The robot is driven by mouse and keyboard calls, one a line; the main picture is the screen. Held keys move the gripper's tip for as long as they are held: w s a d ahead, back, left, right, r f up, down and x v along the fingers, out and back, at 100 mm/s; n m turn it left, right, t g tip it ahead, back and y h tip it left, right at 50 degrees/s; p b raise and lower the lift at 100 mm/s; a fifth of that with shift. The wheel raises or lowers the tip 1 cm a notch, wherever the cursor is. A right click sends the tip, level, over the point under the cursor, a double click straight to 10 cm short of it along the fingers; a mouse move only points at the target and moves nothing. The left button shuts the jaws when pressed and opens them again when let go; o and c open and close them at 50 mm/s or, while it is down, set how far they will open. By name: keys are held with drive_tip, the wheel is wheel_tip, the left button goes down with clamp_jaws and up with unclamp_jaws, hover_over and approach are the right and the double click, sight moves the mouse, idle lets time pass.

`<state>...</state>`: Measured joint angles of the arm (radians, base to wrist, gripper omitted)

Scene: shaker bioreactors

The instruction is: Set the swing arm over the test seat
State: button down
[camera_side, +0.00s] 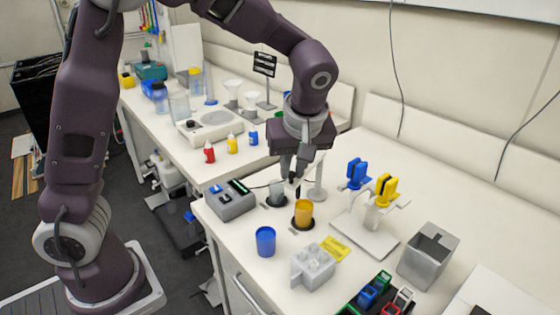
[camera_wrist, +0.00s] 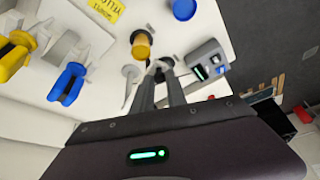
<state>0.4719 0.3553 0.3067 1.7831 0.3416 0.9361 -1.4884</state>
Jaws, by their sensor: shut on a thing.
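My gripper (camera_side: 291,172) is low over the bench beside the meter and looks shut on a small dark part of the swing arm; the fingers hide most of it. In the wrist view its fingertips (camera_wrist: 160,66) meet around a pale piece. The swing arm's white post (camera_side: 317,183) stands just right of my gripper. A grey translucent cup (camera_side: 276,190) stands on a dark round seat below and left of the fingers. An orange cup (camera_side: 303,213) stands on another dark round seat in front; it also shows in the wrist view (camera_wrist: 141,46). I cannot tell which is the test seat.
A grey meter box (camera_side: 232,201) stands left, a blue cup (camera_side: 265,241) and a grey block with holes (camera_side: 313,266) in front. A white stand (camera_side: 368,236) with blue and yellow clamps and a metal bin (camera_side: 428,256) stand right. A yellow label (camera_side: 335,248) lies between.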

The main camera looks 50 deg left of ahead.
drive_tip(key=shift+w+d+n+g, duration=0.15)
drive_tip(key=shift+w+d+n, duration=0.1)
drive_tip(key=shift+d+n, duration=0.25)
drive_tip(key=shift+w+d+n+g, duration=0.15)
drive_tip(key=shift+w+d+n, duration=0.1)
drive_tip(key=shift+d+n, duration=0.2)
drive_tip(key=c, duration=1.3)
unclamp_jaws()
drive_tip(key=shift+c, duration=0.2)
drive_tip(key=v, duration=0.7)
drive_tip(key=shift+d, duration=0.15)
